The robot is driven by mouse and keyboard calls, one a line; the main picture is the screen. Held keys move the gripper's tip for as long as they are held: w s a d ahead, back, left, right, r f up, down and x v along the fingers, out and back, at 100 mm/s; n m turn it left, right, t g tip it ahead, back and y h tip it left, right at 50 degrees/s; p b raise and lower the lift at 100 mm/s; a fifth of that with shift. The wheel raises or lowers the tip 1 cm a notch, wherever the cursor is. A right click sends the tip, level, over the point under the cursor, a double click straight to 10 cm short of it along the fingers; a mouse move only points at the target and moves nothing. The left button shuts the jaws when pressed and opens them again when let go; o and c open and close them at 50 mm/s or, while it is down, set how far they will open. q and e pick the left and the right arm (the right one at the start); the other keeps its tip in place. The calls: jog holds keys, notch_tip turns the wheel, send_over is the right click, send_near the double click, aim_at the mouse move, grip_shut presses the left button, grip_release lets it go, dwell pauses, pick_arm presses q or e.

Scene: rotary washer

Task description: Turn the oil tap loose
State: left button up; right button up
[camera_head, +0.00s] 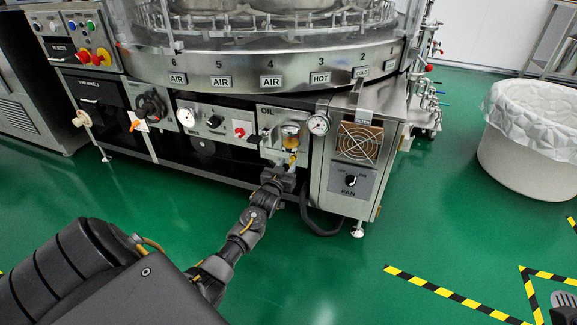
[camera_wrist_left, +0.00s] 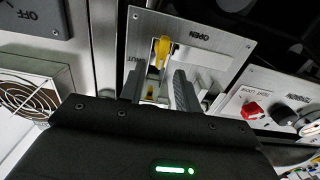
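The oil tap is a small yellow lever (camera_head: 292,159) below the OIL label and the glass oil cup on the washer's front panel. In the left wrist view the yellow tap (camera_wrist_left: 161,50) stands in front of a metal plate marked OPEN and SHUT. My left gripper (camera_head: 287,168) is right at the tap. I see a gap beside the tap; contact is unclear. My right gripper is not recognisable in either view.
A pressure gauge (camera_head: 318,124) and the fan box (camera_head: 350,182) are close to the right of the tap. A red switch (camera_wrist_left: 252,110) is on the neighbouring panel. A white lined bin (camera_head: 530,155) stands at the right. Green floor in front is clear.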

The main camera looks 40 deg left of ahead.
aim_at(292, 161)
pick_arm(q)
jog(key=shift+b+x, duration=0.45)
jog(key=shift+x, duration=1)
jog(key=shift+c, duration=0.2)
